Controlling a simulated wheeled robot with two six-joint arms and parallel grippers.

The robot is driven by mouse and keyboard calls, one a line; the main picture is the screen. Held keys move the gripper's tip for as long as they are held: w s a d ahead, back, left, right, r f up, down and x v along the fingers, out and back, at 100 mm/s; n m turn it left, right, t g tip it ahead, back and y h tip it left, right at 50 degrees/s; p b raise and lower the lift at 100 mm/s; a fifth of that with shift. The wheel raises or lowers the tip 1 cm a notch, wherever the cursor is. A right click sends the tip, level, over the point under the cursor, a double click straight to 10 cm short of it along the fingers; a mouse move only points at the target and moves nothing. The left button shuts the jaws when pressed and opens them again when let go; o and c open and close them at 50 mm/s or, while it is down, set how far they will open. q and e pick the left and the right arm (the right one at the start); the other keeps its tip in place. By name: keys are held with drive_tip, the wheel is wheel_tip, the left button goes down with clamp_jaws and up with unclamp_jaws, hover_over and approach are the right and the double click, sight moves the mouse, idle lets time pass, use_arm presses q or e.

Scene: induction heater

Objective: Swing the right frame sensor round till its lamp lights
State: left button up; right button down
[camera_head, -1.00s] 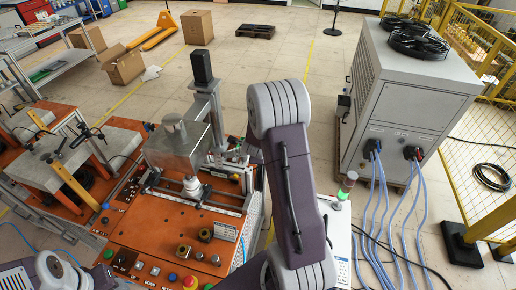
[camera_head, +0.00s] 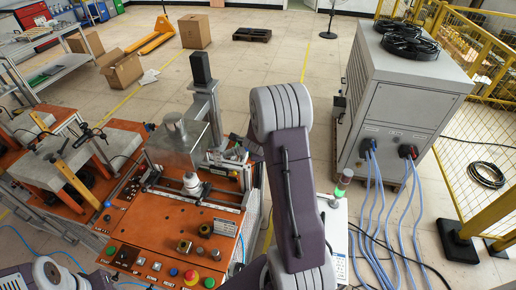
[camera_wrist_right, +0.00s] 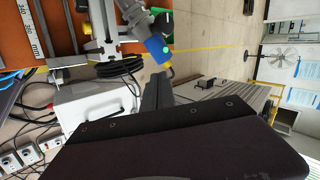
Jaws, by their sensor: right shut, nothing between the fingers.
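In the right wrist view the frame sensor (camera_wrist_right: 157,47) is a small blue-ended barrel on a grey and black mount, with a yellow plug at its lower end. A small bright green spot shows on its blue end. My right gripper (camera_wrist_right: 157,78) is shut and empty. Its dark fingers point up the picture, close below the sensor; I cannot tell if they touch. In the head view my right arm covers most of this spot beside the orange machine table (camera_head: 130,230). My left gripper is out of view; only part of its arm shows at the lower left.
A grey column (camera_head: 203,100) rises behind the clear box (camera_head: 175,145) on the table. A signal lamp (camera_head: 341,187) stands on a white box to the right. A grey cabinet (camera_head: 405,100) with blue hoses stands farther right. Open floor lies behind the machine.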

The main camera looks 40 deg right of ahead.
drive_tip(key=s+d+p+v, duration=0.1)
drive_tip(key=p+v, duration=0.1)
drive_tip(key=v, duration=0.9)
drive_tip(key=w+a+f+n+t+y+b, duration=0.15)
drive_tip(key=a+f+n+y+b, duration=0.25)
drive_tip(key=a+f+n+b, duration=0.8)
use_arm(q)
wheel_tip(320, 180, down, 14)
drive_tip(key=b, duration=0.4)
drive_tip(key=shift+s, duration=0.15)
use_arm(e)
drive_tip(key=s+a+f+n+g, duration=0.3)
drive_tip(key=s+a+f+n, duration=0.1)
drive_tip(key=s+n, duration=0.2)
drive_tip(key=s+a+f+n+g+y, duration=0.1)
drive_tip(key=s+a+f+n+g, duration=0.2)
drive_tip(key=s+n, duration=0.4)
wheel_tip(320, 180, down, 2)
drive_tip(key=shift+s+a+f+n+g, duration=0.2)
drive_tip(key=shift+s+a+n+g, duration=0.15)
drive_tip(key=shift+s+a, duration=0.7)
